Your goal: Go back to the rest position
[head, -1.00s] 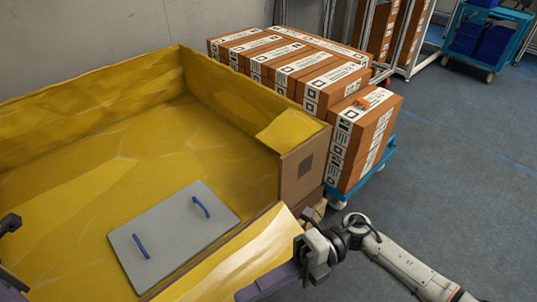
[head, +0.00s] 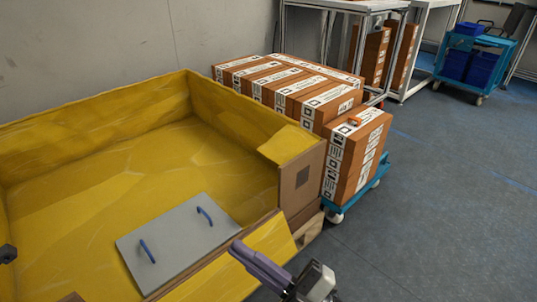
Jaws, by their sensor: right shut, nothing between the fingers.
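My right gripper (head: 238,248) is at the bottom middle of the head view. Its purple fingers are together with nothing between them, pointing up and left. It shows in front of the open front flap of the large yellow-lined box (head: 95,112); whether it touches the flap I cannot tell. A small dark part of my left arm or gripper (head: 7,254) shows at the left edge; its fingers are not visible. A grey panel with two blue handles (head: 180,235) lies inside the yellow-lined box.
Brown labelled cartons (head: 290,85) are stacked behind and right of the box on a blue cart (head: 370,188). A small orange item (head: 355,121) lies on the front stack. A blue trolley with bins (head: 474,62) stands far right. The floor (head: 450,210) at right is clear.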

